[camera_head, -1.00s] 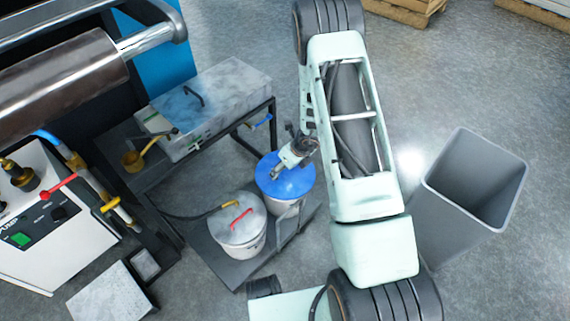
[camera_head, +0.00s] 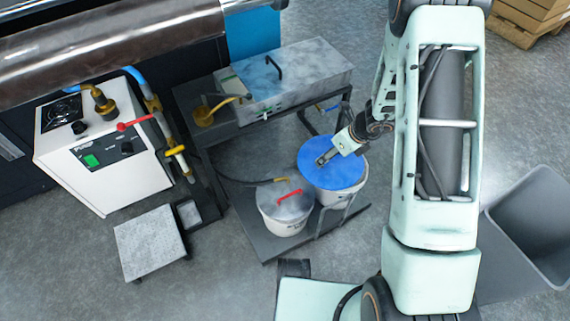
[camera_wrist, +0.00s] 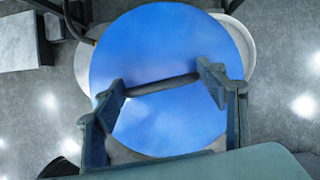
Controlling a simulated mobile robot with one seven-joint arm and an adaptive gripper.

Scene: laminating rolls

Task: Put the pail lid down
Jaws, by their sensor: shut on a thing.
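The blue round pail lid (camera_head: 338,172) is over a white pail (camera_head: 340,199) on the low dark platform. My gripper (camera_head: 327,157) is on top of the lid, near its middle. In the wrist view the lid (camera_wrist: 165,40) fills the middle, and a grey bar handle (camera_wrist: 165,84) spans between the two fingers of my gripper (camera_wrist: 163,82), which is shut on it. Pale rim parts show beyond the lid's left and right edges. I cannot tell whether the lid rests on the pail or hangs just above it.
A smaller white pail (camera_head: 284,227) with a grey lid and red handle stands close at the left. A metal frame rises at the platform's (camera_head: 262,241) right side. A bench with a grey box (camera_head: 292,84) is behind. A grey bin (camera_head: 535,225) stands at the right.

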